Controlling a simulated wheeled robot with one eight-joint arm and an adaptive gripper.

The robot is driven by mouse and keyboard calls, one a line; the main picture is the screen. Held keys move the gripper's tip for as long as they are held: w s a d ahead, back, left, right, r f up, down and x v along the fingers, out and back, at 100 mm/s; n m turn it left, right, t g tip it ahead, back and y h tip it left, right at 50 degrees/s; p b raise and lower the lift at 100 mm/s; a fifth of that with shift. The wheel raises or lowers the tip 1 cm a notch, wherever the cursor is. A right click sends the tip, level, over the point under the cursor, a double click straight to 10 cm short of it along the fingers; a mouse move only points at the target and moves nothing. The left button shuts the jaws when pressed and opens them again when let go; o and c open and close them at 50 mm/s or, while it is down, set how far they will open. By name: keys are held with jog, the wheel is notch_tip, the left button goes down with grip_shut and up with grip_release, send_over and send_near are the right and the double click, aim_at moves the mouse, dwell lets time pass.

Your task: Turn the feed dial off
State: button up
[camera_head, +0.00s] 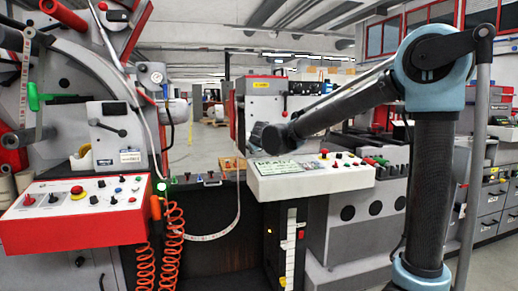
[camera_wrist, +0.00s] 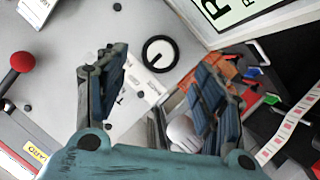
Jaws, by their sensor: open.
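In the wrist view, a round dial (camera_wrist: 160,53) with a thick black rim, pale face and short dark pointer sits on a light grey panel (camera_wrist: 75,30). I take it for the feed dial, but its label is not readable. My gripper (camera_wrist: 162,82) is open. Its left finger is left of the dial and its right finger is to the lower right. The dial shows beyond the fingertips, apart from both, with nothing between the fingers. In the head view, the gripper is not discernible and I cannot pick out the dial.
A red knob (camera_wrist: 21,62) rises from the panel at left in the wrist view. A framed sign (camera_wrist: 232,14) stands at upper right. In the head view, a pale control box (camera_head: 310,182) carries a READY sign, and a red-fronted control box (camera_head: 75,225) is at left.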

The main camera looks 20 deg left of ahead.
jog(key=shift+v, duration=2.95)
jog(key=s+d+f+m+g+h, duration=0.2)
jog(key=d+f, duration=0.2)
jog(key=d, duration=0.8)
jog(key=s+d+f+m+g+h, duration=0.15)
jog(key=d+f, duration=0.25)
jog(key=d, duration=0.8)
jog(key=s+d+f+m+g+h, duration=0.1)
jog(key=s+d+f+m+h, duration=0.2)
jog(key=d, duration=0.9)
jog(key=s+d+f+m+g, duration=0.2)
jog(key=s+d+f+g, duration=0.2)
jog(key=s+d+f, duration=0.5)
jog(key=s+d+f+m+g+y, duration=0.1)
jog(key=s+f, duration=0.3)
jog(key=s, duration=0.3)
jog(key=s+d+f+m+g+y, duration=0.1)
jog(key=s+d+f+g, duration=0.1)
jog(key=s+f, duration=0.3)
jog(key=s, duration=0.3)
jog(key=shift+d+f, duration=0.3)
jog(key=shift+f, duration=0.05)
jog(key=shift+s, duration=0.1)
